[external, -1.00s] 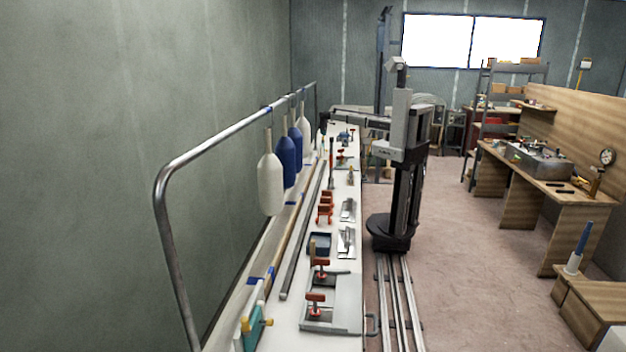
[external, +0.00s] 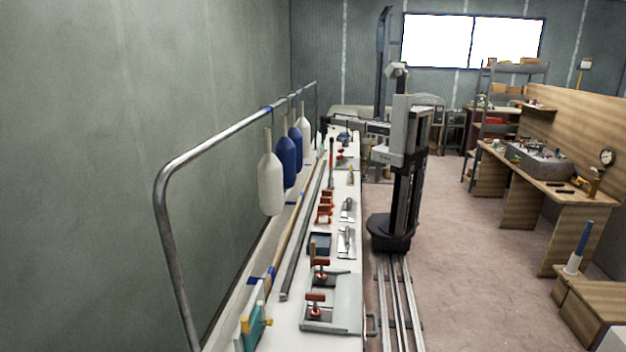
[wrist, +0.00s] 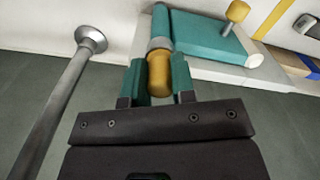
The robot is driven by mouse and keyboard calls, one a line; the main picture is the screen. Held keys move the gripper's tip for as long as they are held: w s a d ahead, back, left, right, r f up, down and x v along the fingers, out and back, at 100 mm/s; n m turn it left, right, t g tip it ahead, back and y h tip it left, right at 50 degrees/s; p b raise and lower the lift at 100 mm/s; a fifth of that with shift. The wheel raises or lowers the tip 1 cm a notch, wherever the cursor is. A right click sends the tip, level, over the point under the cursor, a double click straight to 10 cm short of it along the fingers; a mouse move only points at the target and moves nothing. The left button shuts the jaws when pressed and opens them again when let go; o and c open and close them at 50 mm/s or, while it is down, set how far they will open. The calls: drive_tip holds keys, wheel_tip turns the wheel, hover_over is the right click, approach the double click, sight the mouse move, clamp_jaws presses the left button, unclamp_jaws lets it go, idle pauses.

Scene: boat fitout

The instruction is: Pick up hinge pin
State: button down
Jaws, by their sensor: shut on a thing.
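In the wrist view, the hinge pin (wrist: 159,76) shows as a short brass-yellow cylinder between the two teal fingers of my gripper (wrist: 159,84). The fingers are shut on it, one on each side. A grey collar (wrist: 160,44) and a teal barrel (wrist: 159,22) lie in line beyond the pin, beside a flat teal block (wrist: 205,42). I cannot tell whether part of the pin sits inside the barrel. In the external view, my gripper (external: 323,128) is small and dark at the far end of the white bench; the pin cannot be made out there.
A grey rail post (wrist: 50,110) with a round flange stands left of my gripper. Clamps, blue and white fenders (external: 271,185) and a long rail (external: 210,145) line the bench (external: 285,325). The aisle floor is clear.

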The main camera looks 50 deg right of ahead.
wheel_tip(320, 180, up, 10)
drive_tip(key=p, duration=1)
drive_tip(key=shift+r, duration=0.2)
drive_tip(key=shift+f, duration=0.2)
